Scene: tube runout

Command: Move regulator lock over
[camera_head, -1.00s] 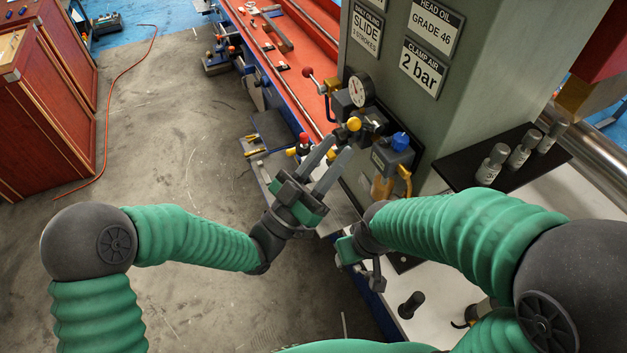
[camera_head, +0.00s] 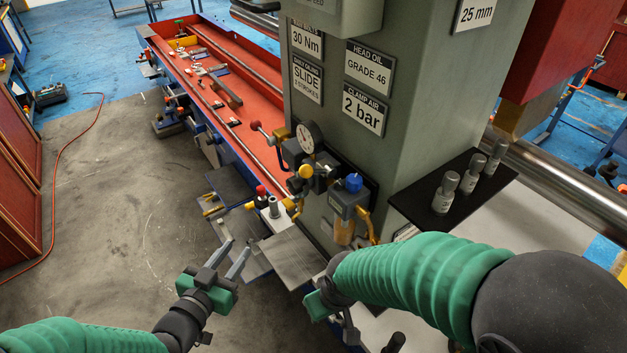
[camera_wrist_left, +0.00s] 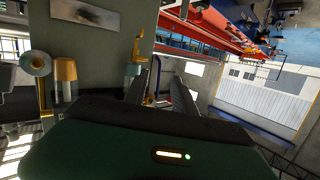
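The air regulator unit is on the grey-green column in the head view. It has a round gauge (camera_head: 310,137), a yellow knob (camera_head: 306,171), a blue cap (camera_head: 353,183) and an amber bowl (camera_head: 344,231). I cannot tell which part is the regulator lock. My left gripper (camera_head: 239,246) is open and empty, below and left of the unit, apart from it. My right gripper (camera_head: 335,310) is below the unit, partly hidden by its own arm; its fingers are unclear. The left wrist view shows an amber bowl (camera_wrist_left: 65,70) at its left.
A dark shelf (camera_head: 415,205) with small grey bottles (camera_head: 446,193) juts from the column at right. A grey plate (camera_head: 292,258) lies below the unit. The long red machine bed (camera_head: 225,85) runs away behind it.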

